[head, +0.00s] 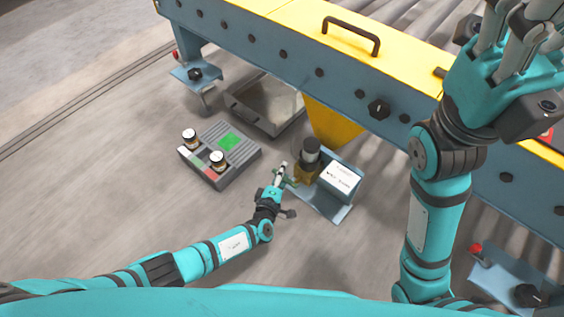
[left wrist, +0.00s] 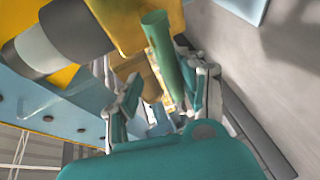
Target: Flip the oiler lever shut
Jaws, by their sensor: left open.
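The oiler (head: 310,152) has a dark upper cylinder on a brass body and stands on a blue-grey bracket. In the left wrist view its brass body (left wrist: 120,25) fills the upper part. The lever's green handle (left wrist: 163,50) sticks out toward the camera, between the finger lines. My left gripper (head: 281,175) is at the oiler's left side. In the left wrist view the gripper (left wrist: 162,82) is open, with fingers on both sides of the green handle; I cannot tell if either touches it. My right gripper (head: 508,45) is raised at the top right, away from the oiler.
A white-labelled box (head: 342,178) stands right beside the oiler. An open grey tray (head: 240,110) is behind. The yellow-topped conveyor frame (head: 290,40) bounds the far side. Bare floor (head: 90,190) lies at left.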

